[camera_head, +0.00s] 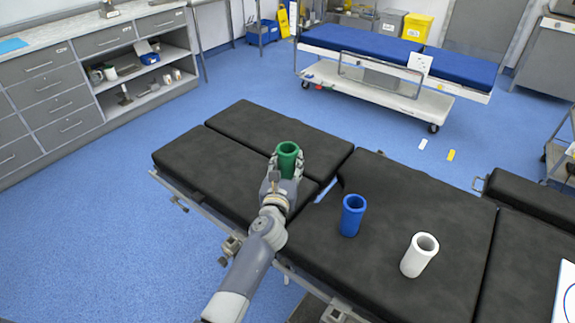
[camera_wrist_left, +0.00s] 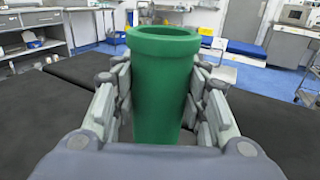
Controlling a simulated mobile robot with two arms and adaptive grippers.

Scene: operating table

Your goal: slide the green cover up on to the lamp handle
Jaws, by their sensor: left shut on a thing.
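The green cover (camera_head: 288,158) is an upright hollow cylinder with a wider rim at its open top. My left gripper (camera_head: 287,168) is shut on it, over the black operating table. In the left wrist view the green cover (camera_wrist_left: 163,90) stands between the two fingers of my left gripper (camera_wrist_left: 163,105), one on each side. Its lower end is hidden by the gripper, so I cannot tell how far it is from the table. The lamp handle is not in view. My right gripper is not in view.
A blue cover (camera_head: 352,216) and a white cover (camera_head: 419,255) stand on the black operating table (camera_head: 400,197) to the right. A blue-topped trolley (camera_head: 385,52) stands behind. Drawers and a counter (camera_head: 62,88) line the left wall.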

